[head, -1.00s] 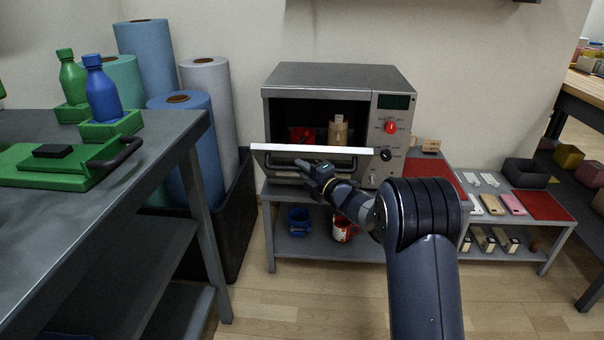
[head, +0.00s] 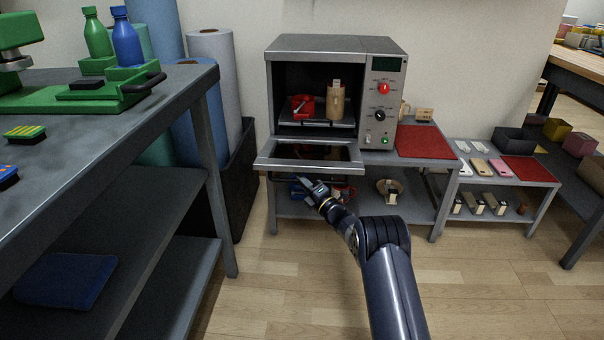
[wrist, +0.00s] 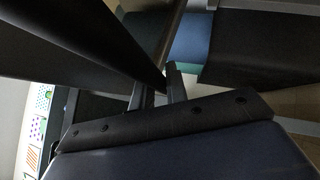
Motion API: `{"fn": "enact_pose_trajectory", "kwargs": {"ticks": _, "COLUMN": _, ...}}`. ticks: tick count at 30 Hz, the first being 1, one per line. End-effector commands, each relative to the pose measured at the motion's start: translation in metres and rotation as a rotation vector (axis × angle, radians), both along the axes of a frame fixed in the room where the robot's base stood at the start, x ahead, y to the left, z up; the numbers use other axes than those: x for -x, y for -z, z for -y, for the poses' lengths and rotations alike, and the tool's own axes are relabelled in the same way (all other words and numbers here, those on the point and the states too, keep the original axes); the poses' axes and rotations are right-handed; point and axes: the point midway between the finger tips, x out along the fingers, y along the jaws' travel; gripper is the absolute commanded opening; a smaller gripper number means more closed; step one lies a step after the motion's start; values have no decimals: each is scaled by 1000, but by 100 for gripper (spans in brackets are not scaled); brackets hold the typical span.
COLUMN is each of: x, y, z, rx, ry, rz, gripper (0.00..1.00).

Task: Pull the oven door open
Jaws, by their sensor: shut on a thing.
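The steel oven (head: 335,75) stands on a grey metal table with its chamber open to view. Its door (head: 310,152) is hinged down and sticks out toward me, close to level, with the inner face and dark glass showing. My gripper (head: 306,184) is just below the door's front edge, shut on the door handle. The handle is mostly hidden under the edge in the head view. In the wrist view the fingers (wrist: 160,92) meet at a dark bar. Inside the chamber sit a red mug-like item (head: 303,106) and a tan item (head: 336,100).
A grey workbench (head: 150,100) with green and blue bottles stands close on the left. A red mat (head: 425,141) lies right of the oven. A low table (head: 505,180) with small items stands further right. The wooden floor (head: 480,280) in front is clear.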

Motion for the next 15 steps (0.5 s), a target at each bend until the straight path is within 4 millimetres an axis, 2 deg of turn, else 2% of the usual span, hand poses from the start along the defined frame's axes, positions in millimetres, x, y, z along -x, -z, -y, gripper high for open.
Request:
{"fn": "enact_pose_trajectory", "kwargs": {"ticks": 5, "x": -2, "y": 14, "z": 1, "rx": 1, "ry": 4, "rz": 52, "gripper": 0}}
{"fn": "enact_pose_trajectory", "kwargs": {"ticks": 15, "x": -3, "y": 20, "z": 1, "rx": 3, "ry": 4, "rz": 88, "gripper": 0}}
